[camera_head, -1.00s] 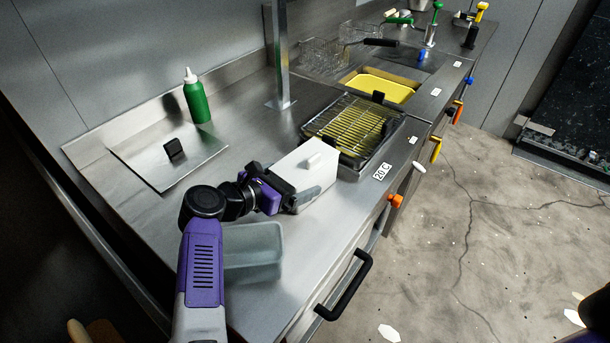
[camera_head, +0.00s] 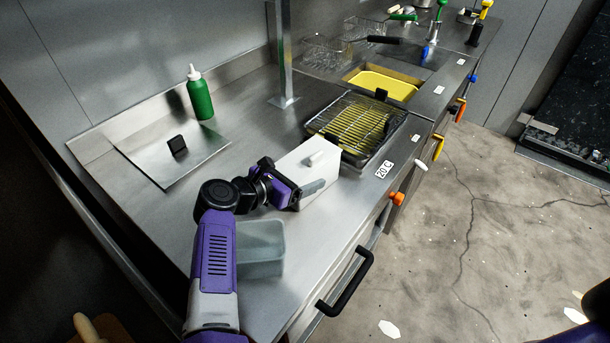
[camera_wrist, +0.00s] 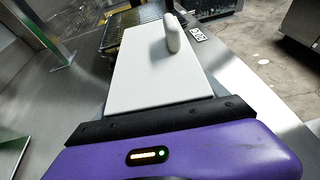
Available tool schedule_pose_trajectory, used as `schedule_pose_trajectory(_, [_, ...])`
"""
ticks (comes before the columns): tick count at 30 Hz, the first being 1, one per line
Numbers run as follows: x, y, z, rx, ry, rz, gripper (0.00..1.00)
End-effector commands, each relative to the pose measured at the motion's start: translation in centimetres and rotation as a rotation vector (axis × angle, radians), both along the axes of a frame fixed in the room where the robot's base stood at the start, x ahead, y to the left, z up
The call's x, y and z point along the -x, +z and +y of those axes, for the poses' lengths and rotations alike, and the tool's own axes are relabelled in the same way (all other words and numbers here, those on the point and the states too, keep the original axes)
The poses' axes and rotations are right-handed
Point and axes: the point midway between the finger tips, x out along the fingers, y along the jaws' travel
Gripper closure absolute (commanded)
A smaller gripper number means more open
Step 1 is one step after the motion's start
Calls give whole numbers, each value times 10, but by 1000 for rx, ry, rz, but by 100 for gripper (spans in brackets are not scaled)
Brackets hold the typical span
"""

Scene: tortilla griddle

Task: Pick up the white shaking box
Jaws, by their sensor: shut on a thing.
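The white shaking box (camera_head: 308,160) is at the middle of the steel counter, just in front of the grill. It has a flat white lid with a small raised knob. In the wrist view the box (camera_wrist: 158,75) fills the space straight ahead of my gripper (camera_wrist: 160,118). In the head view my gripper (camera_head: 299,191) is shut on the near end of the box, with a grey finger along its right side. The fingertips are mostly hidden in the wrist view. I cannot tell whether the box's underside touches the counter.
A translucent grey container (camera_head: 261,250) stands on the counter beside my arm. The grill with a wire rack (camera_head: 356,125) lies just behind the box. A green bottle (camera_head: 200,97) and a steel lid with a black handle (camera_head: 177,147) are at the left. The counter's front right is clear.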

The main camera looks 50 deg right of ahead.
Motion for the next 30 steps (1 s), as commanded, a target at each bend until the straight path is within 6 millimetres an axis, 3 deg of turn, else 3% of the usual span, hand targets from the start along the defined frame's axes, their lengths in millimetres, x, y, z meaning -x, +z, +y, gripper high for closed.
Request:
schedule_pose_trajectory(5, [-1,6,0,1,0,-2,67])
schedule_pose_trajectory(11, [0,29,0,0,-2,-5,67])
schedule_pose_trajectory(24, [0,141,0,-2,-3,-8,67])
schedule_pose_trajectory(30, [0,179,0,-1,-2,-4,67])
